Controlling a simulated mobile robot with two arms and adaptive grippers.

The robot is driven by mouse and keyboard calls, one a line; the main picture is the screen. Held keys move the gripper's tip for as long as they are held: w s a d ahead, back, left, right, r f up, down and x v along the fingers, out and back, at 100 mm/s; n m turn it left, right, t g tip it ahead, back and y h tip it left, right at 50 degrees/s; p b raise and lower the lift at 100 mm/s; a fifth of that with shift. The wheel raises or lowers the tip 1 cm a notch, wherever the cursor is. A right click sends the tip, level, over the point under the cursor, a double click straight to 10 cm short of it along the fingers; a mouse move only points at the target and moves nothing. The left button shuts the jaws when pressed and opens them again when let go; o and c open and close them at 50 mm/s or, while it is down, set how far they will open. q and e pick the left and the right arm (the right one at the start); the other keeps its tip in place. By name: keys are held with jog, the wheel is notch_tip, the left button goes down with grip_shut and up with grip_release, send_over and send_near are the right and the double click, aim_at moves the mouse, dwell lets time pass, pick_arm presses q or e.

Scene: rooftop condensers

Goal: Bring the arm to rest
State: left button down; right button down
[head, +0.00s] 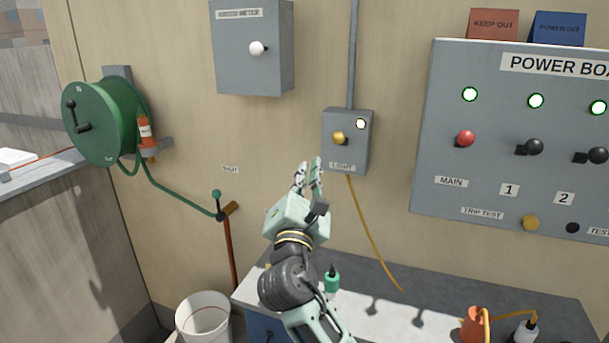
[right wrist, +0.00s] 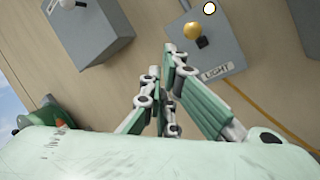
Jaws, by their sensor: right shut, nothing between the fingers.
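My right gripper (head: 309,172) is shut and empty. It is raised in front of the wall, below and left of the grey light box (head: 346,156), apart from it as far as I can tell. In the right wrist view the fingers (right wrist: 168,62) meet at their tips, with the light box (right wrist: 228,62) beyond them to the right. The box has a yellow knob (head: 339,137) and a lit white lamp (head: 361,124). My left gripper is in neither view.
A workbench (head: 372,322) runs below my arm, with a green bottle (head: 332,281) and an orange item (head: 474,326) on it. The power board (head: 480,110) is on the right. A grey meter box (head: 251,60), green hose reel (head: 95,125) and white bucket (head: 203,319) are on the left.

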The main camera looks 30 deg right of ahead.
jog(key=shift+a, duration=0.1)
jog(key=s+a+f+m+g+y, duration=0.1)
jog(key=s+f+m+g+y, duration=0.3)
jog(key=f, duration=0.9)
jog(key=s+f+m+g+y, duration=0.2)
jog(key=s+f+m, duration=0.3)
jog(key=f, duration=0.7)
jog(key=s+a+f+m+g+y, duration=0.4)
jog(key=s+f, duration=0.4)
jog(key=s, duration=0.5)
jog(key=s+a+f+m+g+y, duration=0.35)
jog(key=s+a+f+m, duration=0.25)
jog(key=s+f, duration=0.45)
jog(key=s+f+g, duration=0.1)
jog(key=s+f, duration=0.1)
jog(key=f, duration=1.1)
jog(key=s+f+g, duration=0.1)
jog(key=s+f, duration=0.1)
jog(key=f, duration=1.2)
jog(key=s+d+f+b, duration=0.1)
jog(key=s+d+f, duration=0.2)
jog(key=s+f, duration=1.2)
jog(key=shift+s+g+h, duration=0.45)
jog(key=shift+s, duration=0.1)
